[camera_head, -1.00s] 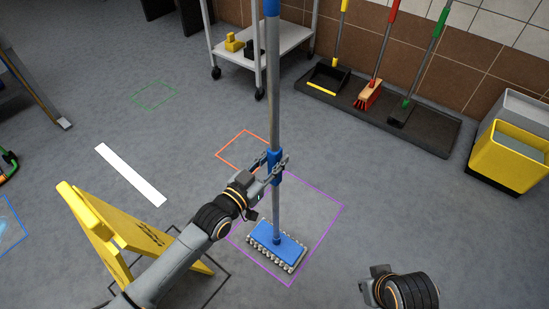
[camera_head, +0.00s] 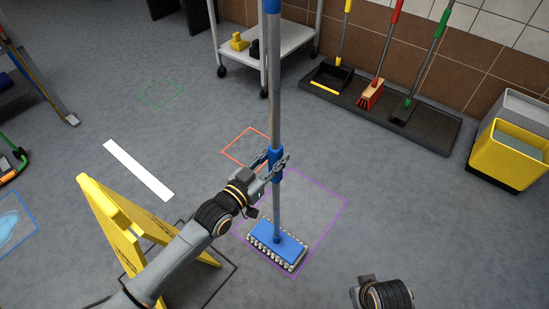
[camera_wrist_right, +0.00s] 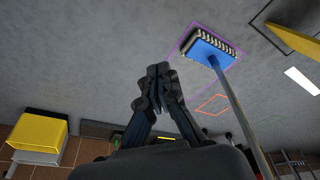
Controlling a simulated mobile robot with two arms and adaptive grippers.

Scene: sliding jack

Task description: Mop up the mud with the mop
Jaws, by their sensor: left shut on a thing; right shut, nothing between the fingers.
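The mop (camera_head: 276,205) stands upright with its blue, grey-fringed head (camera_head: 277,244) in the purple floor outline. Its grey handle runs up past the top of the head view. My left gripper (camera_head: 275,163) is shut on the blue collar of the handle. My right gripper (camera_wrist_right: 158,72) is shut and empty in the right wrist view, apart from the mop. The mop head (camera_wrist_right: 208,48) also shows there, beyond the fingertips. I see no brown mud; a light blue patch (camera_head: 8,225) lies in a blue outline at the left edge.
A yellow folding sign (camera_head: 120,225) stands close to my left arm. A white cart (camera_head: 285,45) is behind the mop. A black tray (camera_head: 430,128) with brooms and a yellow bucket (camera_head: 507,155) stand at the right wall. A white strip (camera_head: 138,170) lies left on open floor.

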